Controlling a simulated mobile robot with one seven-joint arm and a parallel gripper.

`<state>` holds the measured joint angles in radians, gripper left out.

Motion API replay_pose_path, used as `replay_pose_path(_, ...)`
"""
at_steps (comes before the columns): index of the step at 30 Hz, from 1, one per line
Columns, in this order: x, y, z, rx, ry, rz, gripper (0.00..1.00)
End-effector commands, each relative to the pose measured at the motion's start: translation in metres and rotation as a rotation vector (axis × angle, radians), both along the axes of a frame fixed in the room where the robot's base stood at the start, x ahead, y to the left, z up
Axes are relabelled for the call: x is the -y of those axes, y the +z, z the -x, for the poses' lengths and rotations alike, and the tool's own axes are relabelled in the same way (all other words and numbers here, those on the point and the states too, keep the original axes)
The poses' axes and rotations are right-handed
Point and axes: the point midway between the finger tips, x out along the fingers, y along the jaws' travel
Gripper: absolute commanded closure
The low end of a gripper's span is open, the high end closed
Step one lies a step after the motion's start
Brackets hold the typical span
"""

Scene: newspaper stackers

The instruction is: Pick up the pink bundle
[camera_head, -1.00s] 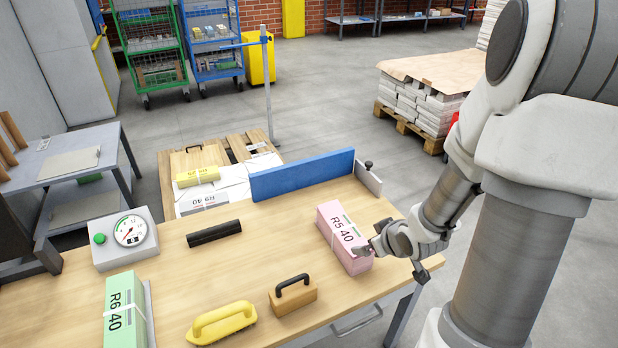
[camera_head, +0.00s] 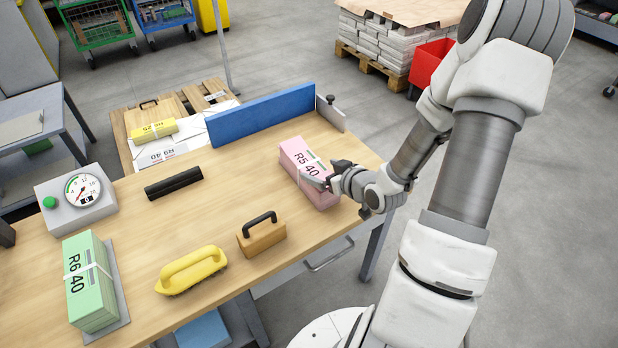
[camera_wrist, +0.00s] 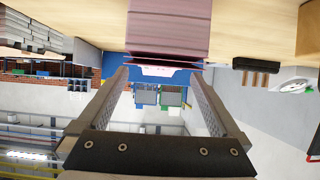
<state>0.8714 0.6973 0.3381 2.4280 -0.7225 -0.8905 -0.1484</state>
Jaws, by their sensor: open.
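The pink bundle (camera_head: 296,156), marked R5 40 and tied with a white band, lies on the wooden workbench (camera_head: 225,205) near its right end. My gripper (camera_head: 329,174) is at the right side of the bundle in the head view, with its fingers close to it. In the wrist view the pink bundle (camera_wrist: 168,22) shows at the top, just beyond the fingertips of my gripper (camera_wrist: 160,76). The fingers are apart with nothing held between them. Whether a finger touches the bundle I cannot tell.
A blue upright board (camera_head: 262,115) stands behind the bundle. A wooden block with a handle (camera_head: 262,238), a yellow brush-like tool (camera_head: 191,270), a black bar (camera_head: 174,184), a gauge box (camera_head: 77,208) and a green bundle (camera_head: 90,285) are on the bench. Its middle is clear.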

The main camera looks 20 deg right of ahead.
Motion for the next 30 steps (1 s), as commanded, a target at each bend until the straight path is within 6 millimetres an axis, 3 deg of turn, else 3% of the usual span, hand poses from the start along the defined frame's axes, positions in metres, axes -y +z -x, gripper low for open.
replay_pose_path(5,-0.006,-0.018,-0.030,0.001,0.002,0.001,0.00)
replay_pose_path(13,-0.010,-0.027,-0.048,0.001,0.002,0.001,0.00)
replay_pose_path(21,-0.017,-0.043,-0.082,0.000,0.001,0.000,0.00)
replay_pose_path(30,-0.018,-0.044,-0.088,-0.001,0.000,0.001,0.00)
